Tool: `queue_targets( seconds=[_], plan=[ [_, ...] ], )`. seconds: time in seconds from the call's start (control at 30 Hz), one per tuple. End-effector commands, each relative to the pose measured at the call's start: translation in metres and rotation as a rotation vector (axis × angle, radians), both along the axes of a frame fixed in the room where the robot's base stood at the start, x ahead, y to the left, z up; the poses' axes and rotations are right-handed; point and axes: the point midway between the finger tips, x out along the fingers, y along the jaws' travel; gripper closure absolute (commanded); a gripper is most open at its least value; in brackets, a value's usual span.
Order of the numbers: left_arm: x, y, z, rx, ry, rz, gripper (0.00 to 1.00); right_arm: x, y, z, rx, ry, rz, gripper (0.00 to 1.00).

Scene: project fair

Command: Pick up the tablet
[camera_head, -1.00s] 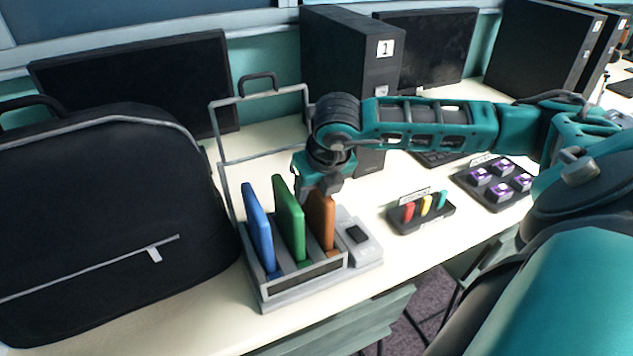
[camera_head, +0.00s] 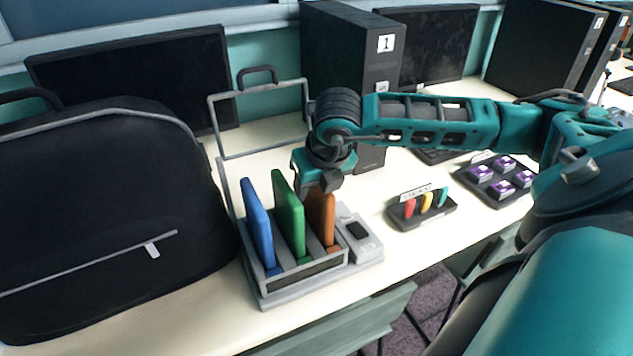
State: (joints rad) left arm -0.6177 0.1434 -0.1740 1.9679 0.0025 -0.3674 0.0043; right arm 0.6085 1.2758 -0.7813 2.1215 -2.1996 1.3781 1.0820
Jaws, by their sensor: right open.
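Three tablets stand upright in the slots of a grey rack (camera_head: 293,290): a blue tablet (camera_head: 257,226) on the left, a green tablet (camera_head: 289,214) in the middle and an orange tablet (camera_head: 324,222) on the right. My right gripper (camera_head: 318,188) points down at the top of the orange tablet, with its open fingers by the upper edge. The gripper hides the tablet's top, so I cannot tell whether the fingers touch it. My left gripper is not in view.
A black backpack (camera_head: 95,215) stands close left of the rack. A grey handle frame (camera_head: 262,118) rises behind the rack. A small holder (camera_head: 422,212) with coloured sticks and a tray of purple pieces (camera_head: 497,180) lie to the right. A computer tower (camera_head: 350,70) and monitors stand behind.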

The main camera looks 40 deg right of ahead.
Motion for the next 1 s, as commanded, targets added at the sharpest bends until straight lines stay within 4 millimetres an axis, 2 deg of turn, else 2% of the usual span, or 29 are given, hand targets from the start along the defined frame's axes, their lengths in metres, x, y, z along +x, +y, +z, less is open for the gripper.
queue_targets(
  seconds=[0.27,0.77,1.0],
  plan=[
    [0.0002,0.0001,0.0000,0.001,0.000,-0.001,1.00,-0.0001,-0.0001,0.0001,0.000,0.000,0.000,0.50],
    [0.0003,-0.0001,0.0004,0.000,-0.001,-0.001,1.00,0.0000,-0.0001,0.0000,0.000,0.000,0.000,0.98],
    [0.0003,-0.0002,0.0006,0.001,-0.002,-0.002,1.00,0.0000,-0.0001,-0.0001,0.000,0.000,0.000,1.00]
  ],
)
